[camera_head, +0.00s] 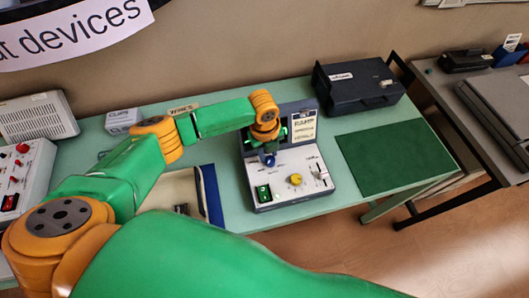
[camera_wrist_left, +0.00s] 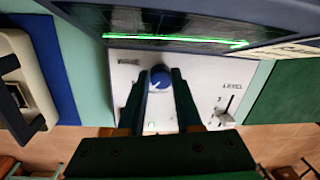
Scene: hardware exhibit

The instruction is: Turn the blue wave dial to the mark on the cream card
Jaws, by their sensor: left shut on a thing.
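The blue wave dial (camera_wrist_left: 160,76) is a round knob with a white pointer line, on the white panel of the device (camera_head: 290,186). In the head view the dial (camera_head: 269,161) shows just below my gripper. My left gripper (camera_head: 268,146) reaches down from above. In the wrist view its two fingers (camera_wrist_left: 159,88) stand on either side of the dial and are shut on it. The cream card (camera_head: 302,127) is on the device's upright back; its marking is too small to read. In the wrist view only its edge shows at the right. My right gripper is not in view.
The panel also has a green switch (camera_head: 263,194), a yellow knob (camera_head: 295,180) and a level slider (camera_head: 320,175). A dark case (camera_head: 357,83) and a green mat (camera_head: 395,162) lie to the right. A blue-edged tray (camera_head: 211,194) lies to the left.

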